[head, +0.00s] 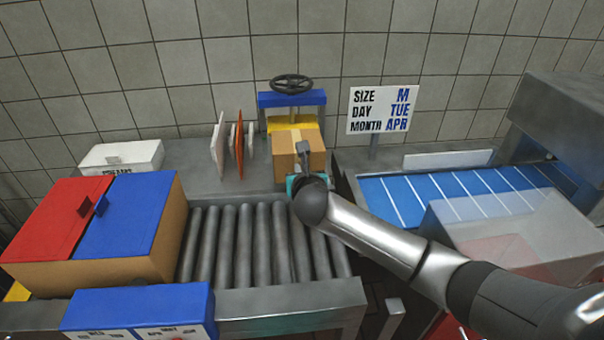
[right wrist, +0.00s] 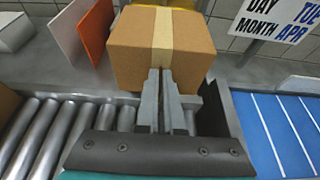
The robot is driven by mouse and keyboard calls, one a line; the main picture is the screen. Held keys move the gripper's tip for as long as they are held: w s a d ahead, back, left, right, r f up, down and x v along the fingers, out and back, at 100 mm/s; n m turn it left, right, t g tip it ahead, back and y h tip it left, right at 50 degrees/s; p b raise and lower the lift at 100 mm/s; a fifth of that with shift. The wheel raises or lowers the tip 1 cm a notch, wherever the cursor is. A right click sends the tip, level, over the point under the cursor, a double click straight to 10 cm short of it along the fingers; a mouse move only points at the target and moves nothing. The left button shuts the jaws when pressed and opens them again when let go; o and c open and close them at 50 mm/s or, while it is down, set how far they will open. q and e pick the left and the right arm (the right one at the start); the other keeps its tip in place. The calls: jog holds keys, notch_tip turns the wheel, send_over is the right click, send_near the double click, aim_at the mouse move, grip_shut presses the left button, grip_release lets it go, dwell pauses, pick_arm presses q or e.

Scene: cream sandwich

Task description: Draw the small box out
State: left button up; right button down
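The small box (head: 285,150) is brown cardboard with a pale tape strip down its middle. It sits under the blue and yellow press frame (head: 292,99), behind the rollers, and fills the upper middle of the right wrist view (right wrist: 135,50). My right gripper (head: 304,150) is at the box's near face. In the right wrist view its two fingers (right wrist: 161,75) stand close together, in front of the tape strip. They look shut, with no part of the box seen between them. Whether the tips touch the box is unclear. My left gripper is not in view.
A roller conveyor (head: 260,240) lies in front of the box. A large box with red and blue flaps (head: 130,215) stands left. Upright white and orange panels (head: 239,146) are left of the small box. A sign (head: 382,110) and blue belt (head: 400,200) are right.

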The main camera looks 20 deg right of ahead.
aim_at(300, 161)
jog(key=shift+w+d+r+b, duration=0.1)
jog(key=shift+w+d+b, duration=0.15)
jog(key=shift+w, duration=0.65)
jog(key=shift+w+d+b, duration=0.1)
jog(key=shift+w+d, duration=0.1)
jog(key=shift+w, duration=0.7)
jog(key=shift+p, duration=0.55)
jog(key=c, duration=1)
grip_release()
jog(key=shift+s, duration=0.1)
jog(key=shift+o, duration=0.2)
jog(key=shift+s, duration=0.15)
